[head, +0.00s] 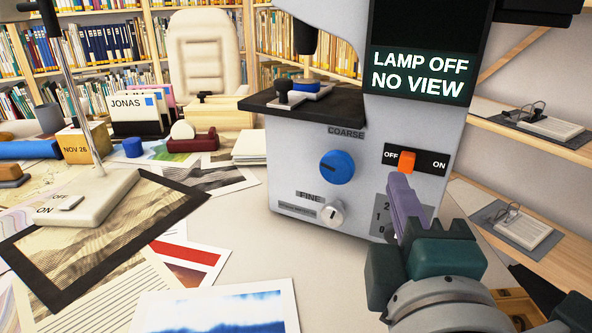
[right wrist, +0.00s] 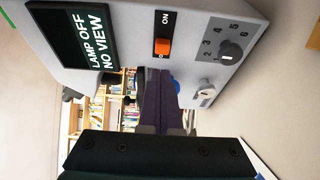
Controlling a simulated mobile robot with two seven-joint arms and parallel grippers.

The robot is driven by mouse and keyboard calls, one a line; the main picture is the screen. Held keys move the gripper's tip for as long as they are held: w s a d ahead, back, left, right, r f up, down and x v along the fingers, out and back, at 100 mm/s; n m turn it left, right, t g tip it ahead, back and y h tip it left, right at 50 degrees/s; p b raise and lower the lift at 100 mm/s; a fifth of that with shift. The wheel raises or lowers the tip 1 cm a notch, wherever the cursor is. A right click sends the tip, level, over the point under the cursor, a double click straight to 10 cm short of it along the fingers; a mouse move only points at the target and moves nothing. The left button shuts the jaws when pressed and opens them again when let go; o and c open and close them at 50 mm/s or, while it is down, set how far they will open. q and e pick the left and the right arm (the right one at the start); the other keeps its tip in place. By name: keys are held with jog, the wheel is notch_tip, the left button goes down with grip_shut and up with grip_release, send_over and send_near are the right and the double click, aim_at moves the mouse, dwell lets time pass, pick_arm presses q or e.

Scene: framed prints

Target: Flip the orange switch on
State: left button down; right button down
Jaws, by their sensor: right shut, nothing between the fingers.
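The orange switch (head: 407,162) sits on a black plate marked OFF and ON on the front of a grey microscope-like machine (head: 300,170). The switch lies nearer the OFF label in the head view. It also shows in the right wrist view (right wrist: 163,47). The screen (head: 420,75) reads LAMP OFF NO VIEW. My right gripper (head: 399,182) is shut and empty, with its purple fingertips just below the switch. In the right wrist view the fingertips (right wrist: 158,72) look close to the switch; I cannot tell whether they touch. My left gripper is not in view.
A blue COARSE knob (head: 337,167) and silver FINE knob (head: 330,213) are left of the gripper. A numbered dial (right wrist: 230,52) lies below the switch, partly hidden in the head view. A lamp base (head: 95,200) and prints (head: 215,310) cover the left table.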

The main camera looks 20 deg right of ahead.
aim_at(407, 165)
jog(key=x, duration=0.5)
jog(key=shift+w+d, duration=0.15)
jog(key=shift+w, duration=0.1)
jog(key=shift+s+d, duration=0.3)
jog(key=shift+s, duration=0.1)
jog(key=shift+s+d, duration=0.45)
jog(key=shift+s, duration=0.1)
jog(key=shift+w+a, duration=0.1)
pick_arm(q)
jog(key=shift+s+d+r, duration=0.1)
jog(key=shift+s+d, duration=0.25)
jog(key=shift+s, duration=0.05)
